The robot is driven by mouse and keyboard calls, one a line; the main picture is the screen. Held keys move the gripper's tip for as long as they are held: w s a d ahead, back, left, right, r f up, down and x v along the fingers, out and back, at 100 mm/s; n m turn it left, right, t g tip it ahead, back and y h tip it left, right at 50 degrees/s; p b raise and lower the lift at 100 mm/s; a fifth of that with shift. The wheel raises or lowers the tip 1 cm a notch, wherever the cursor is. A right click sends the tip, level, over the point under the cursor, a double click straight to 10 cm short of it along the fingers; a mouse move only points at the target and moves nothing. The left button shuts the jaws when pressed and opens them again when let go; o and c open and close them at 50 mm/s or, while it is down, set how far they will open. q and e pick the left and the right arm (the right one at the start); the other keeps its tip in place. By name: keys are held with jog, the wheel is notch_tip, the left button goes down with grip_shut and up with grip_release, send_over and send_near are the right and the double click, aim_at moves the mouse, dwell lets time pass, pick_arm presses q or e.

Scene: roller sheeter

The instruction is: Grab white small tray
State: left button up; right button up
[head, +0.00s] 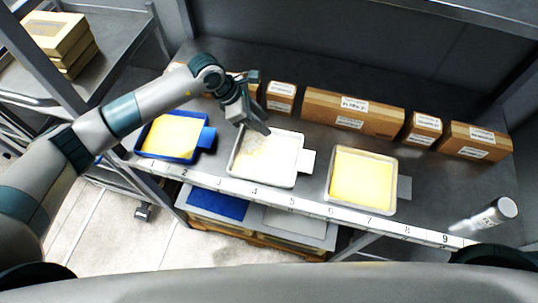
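The white small tray (286,178) lies flat in the middle of the grey shelf, near its front edge. It has a white tab on its right side and a pale yellowish patch at its upper left. My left gripper (257,103) is above and behind the tray's far edge. Its two fingers look spread apart, with nothing between them. The lower finger overlaps the tray's far edge in the picture; I cannot tell whether it touches. My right gripper is not in view.
A blue tray (191,156) with a yellow sheet is at the left, a pale tray (393,208) with a yellow sheet at the right. Cardboard boxes (384,120) line the back. A numbered strip (318,205) runs along the front edge.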

pick_arm(q)
jog(key=shift+b+x, duration=0.35)
jog(key=shift+x, duration=1.15)
jog(key=shift+a+f+b, duration=0.1)
jog(key=shift+f+b, duration=0.15)
jog(key=shift+b, duration=0.15)
grip_shut()
